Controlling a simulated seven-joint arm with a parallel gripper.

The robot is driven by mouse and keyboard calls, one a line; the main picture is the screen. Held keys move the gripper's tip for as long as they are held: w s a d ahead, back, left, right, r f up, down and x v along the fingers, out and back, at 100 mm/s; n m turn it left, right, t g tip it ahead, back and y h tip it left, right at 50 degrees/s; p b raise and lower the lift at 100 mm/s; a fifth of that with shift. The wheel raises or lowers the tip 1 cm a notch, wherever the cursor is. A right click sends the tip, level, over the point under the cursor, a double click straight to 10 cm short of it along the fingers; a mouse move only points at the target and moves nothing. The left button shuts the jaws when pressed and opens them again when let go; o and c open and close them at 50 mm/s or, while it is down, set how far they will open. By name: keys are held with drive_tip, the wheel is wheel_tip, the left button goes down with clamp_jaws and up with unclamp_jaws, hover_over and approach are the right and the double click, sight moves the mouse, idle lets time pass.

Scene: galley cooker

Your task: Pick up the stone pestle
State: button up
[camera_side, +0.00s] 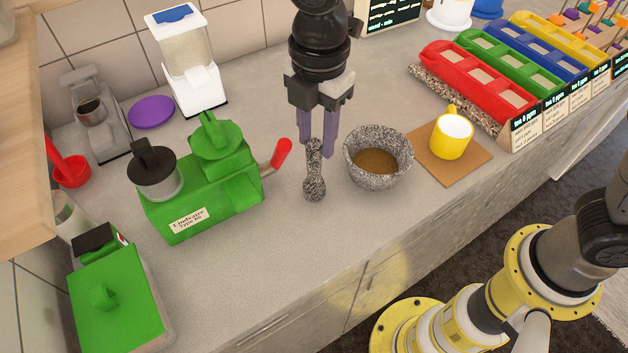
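The speckled grey stone pestle (314,176) is on or just above the grey counter, left of the stone mortar. Its thick end points toward the front. My gripper (317,148) points down from above, with its two purple fingers spread apart. The pestle's upper part shows in front of or between the fingers; I cannot tell whether they touch it. The speckled stone mortar (352,166) stands just right of the gripper and holds brown powder.
A green machine (205,195) with a red handle (281,153) stands close on the left. A yellow mug (452,137) sits on a brown mat (433,168) at right. Coloured bins (470,85) line the back right. The counter in front of the pestle is clear.

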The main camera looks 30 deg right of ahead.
sight(313, 160)
drive_tip(key=shift+a+f, duration=0.15)
drive_tip(key=shift+f, duration=1.2)
drive_tip(key=shift+a+f, duration=0.1)
drive_tip(key=shift+f, duration=1.25)
drive_tip(key=shift+c, duration=0.2)
drive_tip(key=shift+r, duration=0.1)
clamp_jaws()
